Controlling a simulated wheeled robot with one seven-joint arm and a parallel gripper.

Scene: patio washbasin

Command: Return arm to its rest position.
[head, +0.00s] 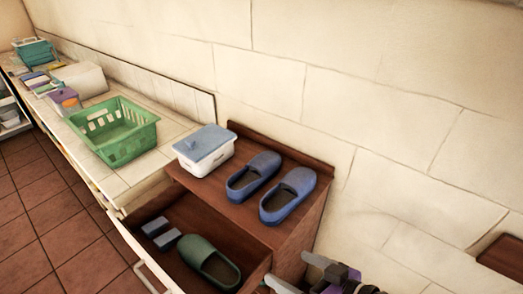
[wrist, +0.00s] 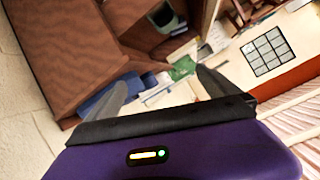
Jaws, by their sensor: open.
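My gripper (head: 290,270) is at the bottom edge of the head view, in front of the brown cabinet (head: 238,216). Its two grey fingers are spread apart with nothing between them. In the wrist view my gripper (wrist: 162,84) also shows open and empty, with the purple wrist body below the fingers. The rest of my arm is mostly out of the picture.
The cabinet's drawer (head: 150,258) is pulled out and holds a green shoe (head: 208,262) and small blue-grey blocks (head: 160,234). Two blue shoes (head: 286,196) and a blue-lidded white box (head: 204,150) stand on top. A green basket (head: 114,130) sits on the tiled counter.

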